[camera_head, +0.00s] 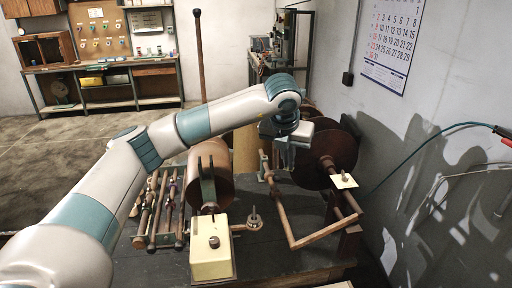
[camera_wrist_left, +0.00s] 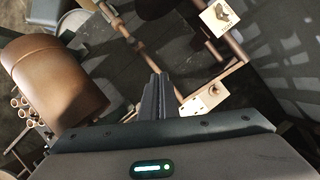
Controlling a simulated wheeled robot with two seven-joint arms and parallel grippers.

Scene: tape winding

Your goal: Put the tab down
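My left gripper (camera_head: 288,160) points down beside the large dark brown disc (camera_head: 326,158) of the winding stand, above the wooden bar frame. In the left wrist view its dark ridged fingers (camera_wrist_left: 157,97) lie close together, with nothing visible between them. I cannot tell whether this plate is the tab. My right gripper is not in view.
A brown roll (camera_head: 217,188) stands left of the gripper, behind a cream box (camera_head: 211,262) with a knob. A wooden bar frame (camera_head: 284,215) reaches toward the front. Wooden rods (camera_head: 157,210) lie at left. The wall with a calendar (camera_head: 392,42) is close at right.

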